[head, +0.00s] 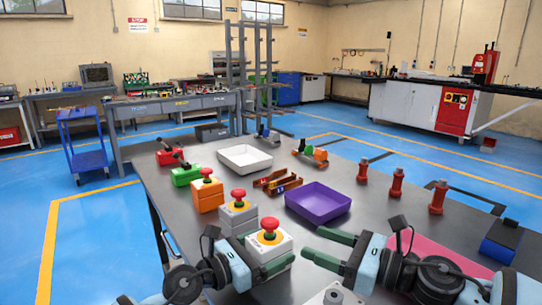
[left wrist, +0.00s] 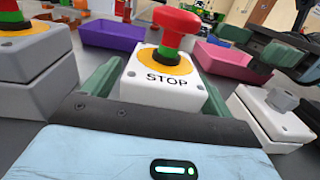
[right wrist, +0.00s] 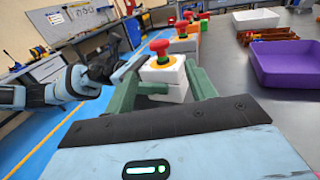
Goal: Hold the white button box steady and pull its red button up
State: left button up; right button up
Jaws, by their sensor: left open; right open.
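The white button box (head: 284,247) stands on the dark table at the front, with its red button (head: 269,225) on a yellow disc. My left gripper (head: 266,256) is open, with a green finger on either side of the box. In the left wrist view the box (left wrist: 162,83) reads STOP and sits between those fingers; whether they touch it is unclear. A green band shows under the red button (left wrist: 175,28). My right gripper (head: 312,242) is open and empty to the right of the box. In the right wrist view the box (right wrist: 163,73) lies ahead, between its fingers.
A grey button box (head: 238,217) and an orange one (head: 207,194) stand behind the white box. A purple tray (head: 318,203), a white tray (head: 245,158) and red posts (head: 437,197) are farther back. A white box with a grey knob (left wrist: 284,104) stands near the front edge.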

pick_arm(q)
jog(key=v, duration=1)
jog(key=shift+v, duration=0.9)
